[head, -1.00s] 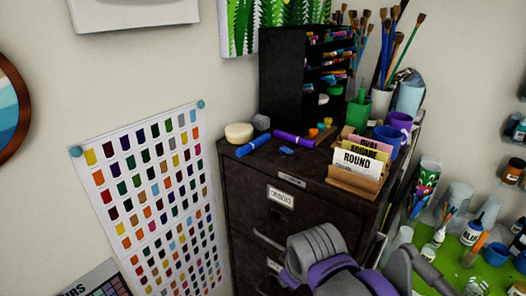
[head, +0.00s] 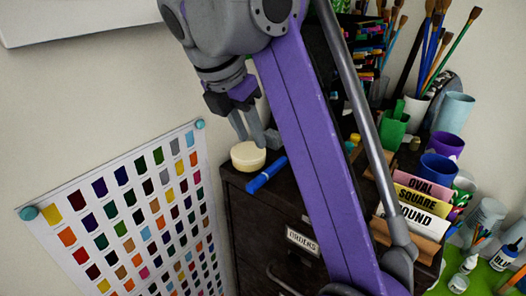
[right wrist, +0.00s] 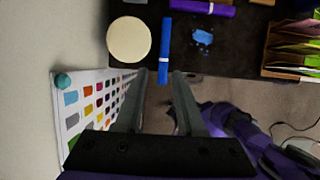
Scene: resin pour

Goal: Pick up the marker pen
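A blue marker pen (head: 266,174) with a pale band lies on the dark cabinet top near its edge, right of a round cream disc (head: 248,155). In the right wrist view the blue marker (right wrist: 165,48) points its banded end toward my fingers. My right gripper (head: 256,138) is over the cabinet's left corner, fingers pointing down. In the right wrist view its fingers (right wrist: 159,76) are apart and empty, with the marker's near end in line with the gap. A purple marker (right wrist: 203,8) lies farther right; my arm hides it in the head view. My left gripper is not in view.
A blue paint blot (right wrist: 202,36) marks the cabinet top. A wooden card holder (head: 410,236), cups and brushes stand at the right. A colour chart (head: 130,220) hangs on the wall at left.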

